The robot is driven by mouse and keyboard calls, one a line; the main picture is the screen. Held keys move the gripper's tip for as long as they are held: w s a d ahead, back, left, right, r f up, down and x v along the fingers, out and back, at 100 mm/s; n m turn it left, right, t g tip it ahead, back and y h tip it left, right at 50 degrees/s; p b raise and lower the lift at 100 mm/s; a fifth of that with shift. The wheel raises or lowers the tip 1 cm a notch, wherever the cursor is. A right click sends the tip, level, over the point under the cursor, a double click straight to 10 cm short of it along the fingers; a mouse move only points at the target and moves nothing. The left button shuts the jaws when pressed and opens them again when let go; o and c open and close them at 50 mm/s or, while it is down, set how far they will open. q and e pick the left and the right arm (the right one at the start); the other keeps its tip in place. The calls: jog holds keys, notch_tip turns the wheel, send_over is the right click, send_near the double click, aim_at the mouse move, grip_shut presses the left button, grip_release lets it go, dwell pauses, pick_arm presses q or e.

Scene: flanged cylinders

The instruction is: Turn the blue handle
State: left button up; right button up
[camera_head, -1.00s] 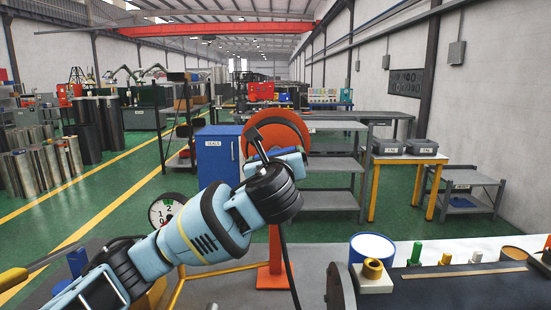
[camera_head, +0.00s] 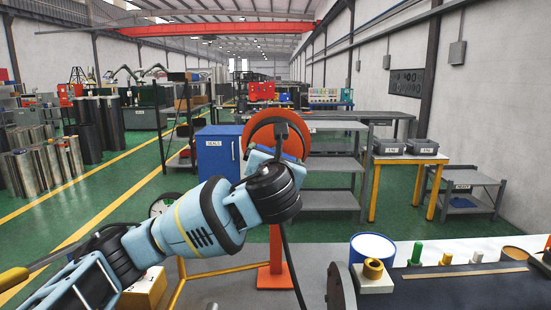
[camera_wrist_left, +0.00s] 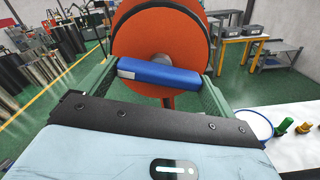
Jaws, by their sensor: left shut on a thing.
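The blue handle (camera_wrist_left: 160,75) is a short bar in front of an orange disc (camera_wrist_left: 160,35) in the left wrist view. My left gripper (camera_wrist_left: 162,80) has a green finger at each end of the bar and is shut on it. In the head view the orange disc (camera_head: 298,122) stands on an orange post, and my left arm reaches up to it from the lower left. A dark grey lever (camera_head: 281,130) stands nearly upright against the disc. My gripper and wrist hide much of the handle there. My right gripper is out of view.
A round white dial (camera_head: 162,203) is mostly hidden behind my left arm. A bench at right front holds a blue-rimmed drum (camera_head: 372,247), a yellow fitting (camera_head: 373,267) and a dark cylinder. A blue cabinet (camera_head: 218,155) and grey shelves (camera_head: 333,165) stand behind.

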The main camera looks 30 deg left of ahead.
pick_arm(q)
jog(key=shift+f, duration=0.15)
jog(key=o, duration=0.7)
jog(key=shift+s, duration=0.1)
jog(key=v, duration=0.7)
jog(key=shift+s+d, duration=0.25)
